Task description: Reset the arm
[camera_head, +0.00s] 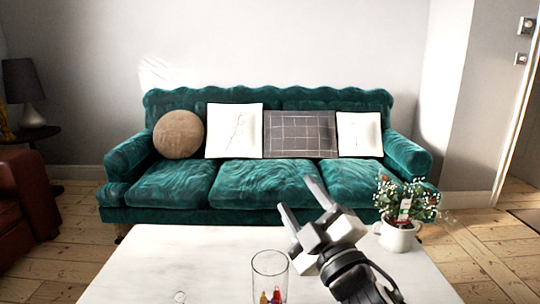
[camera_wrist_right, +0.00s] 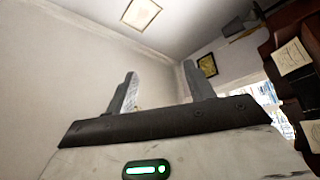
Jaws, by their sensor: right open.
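My right gripper (camera_head: 298,198) is raised over the right half of the white table (camera_head: 170,262) in the head view. Its two fingers are apart and nothing is between them. In the right wrist view the two fingers (camera_wrist_right: 160,88) also stand apart, with only wall and ceiling behind them. My left gripper is not in the head view.
A clear glass (camera_head: 270,272) with small red and yellow items stands on the table, left of my right arm. A white pot with flowers (camera_head: 397,236) stands at the right. A green sofa (camera_head: 240,190) is behind. The table's left part is mostly clear.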

